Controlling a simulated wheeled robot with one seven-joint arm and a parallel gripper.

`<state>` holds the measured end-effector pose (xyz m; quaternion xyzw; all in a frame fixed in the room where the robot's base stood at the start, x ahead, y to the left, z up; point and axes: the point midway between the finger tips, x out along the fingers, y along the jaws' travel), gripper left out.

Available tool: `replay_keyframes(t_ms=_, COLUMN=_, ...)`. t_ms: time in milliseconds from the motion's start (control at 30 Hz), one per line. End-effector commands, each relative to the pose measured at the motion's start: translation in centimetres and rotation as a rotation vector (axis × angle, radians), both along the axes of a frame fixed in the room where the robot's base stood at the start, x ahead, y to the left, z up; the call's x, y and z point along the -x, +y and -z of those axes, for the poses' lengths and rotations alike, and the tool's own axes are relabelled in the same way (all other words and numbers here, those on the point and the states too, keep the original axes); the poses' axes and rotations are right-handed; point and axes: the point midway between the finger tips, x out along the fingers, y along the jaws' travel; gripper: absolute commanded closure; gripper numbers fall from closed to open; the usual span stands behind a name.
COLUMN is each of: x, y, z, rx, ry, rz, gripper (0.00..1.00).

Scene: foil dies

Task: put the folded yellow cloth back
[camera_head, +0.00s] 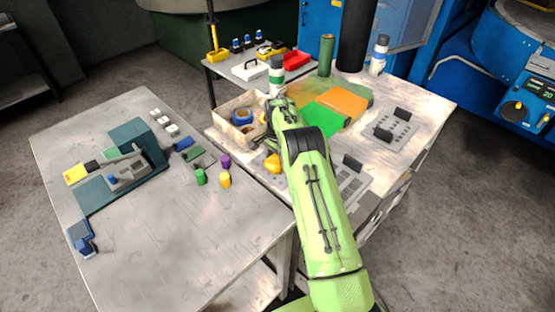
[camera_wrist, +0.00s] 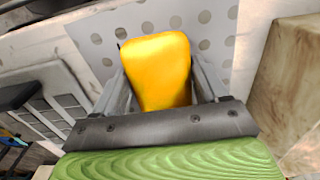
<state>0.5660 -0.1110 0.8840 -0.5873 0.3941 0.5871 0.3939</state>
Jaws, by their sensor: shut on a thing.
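The folded yellow cloth (camera_wrist: 157,70) is a thick, rounded pad between the two fingers of my gripper (camera_wrist: 160,85) in the wrist view. The fingers are shut on its sides. In the head view the yellow cloth (camera_head: 272,163) shows just below my arm's end, near the left edge of the right bench; my arm hides most of the gripper. A green cloth (camera_head: 322,119) and an orange cloth (camera_head: 347,102) lie side by side on the right bench, beyond my arm. Behind the held cloth is a pale sheet with grey dots (camera_wrist: 218,25); I cannot tell the gap between them.
A wooden box (camera_head: 222,122) with blue tape stands left of my arm. A dark bottle (camera_head: 277,74) and a green roll (camera_head: 326,55) stand behind.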

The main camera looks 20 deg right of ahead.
Motion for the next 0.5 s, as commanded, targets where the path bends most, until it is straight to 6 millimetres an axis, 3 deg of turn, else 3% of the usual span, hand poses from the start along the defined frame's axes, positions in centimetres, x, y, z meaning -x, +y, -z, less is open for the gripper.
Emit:
replay_keyframes(t_ms=100, x=-0.01, y=0.00, z=0.38, rx=0.000, ry=0.000, rz=0.000, gripper=0.55)
replay_keyframes(t_ms=133, x=0.00, y=0.00, z=0.30, rx=0.000, ry=0.000, rz=0.000, gripper=0.22)
replay_keyframes(t_ms=267, x=-0.01, y=0.00, z=0.24, rx=0.000, ry=0.000, rz=0.000, gripper=0.02)
replay_keyframes(t_ms=500, x=-0.01, y=0.00, z=0.20, rx=0.000, ry=0.000, rz=0.000, gripper=0.01)
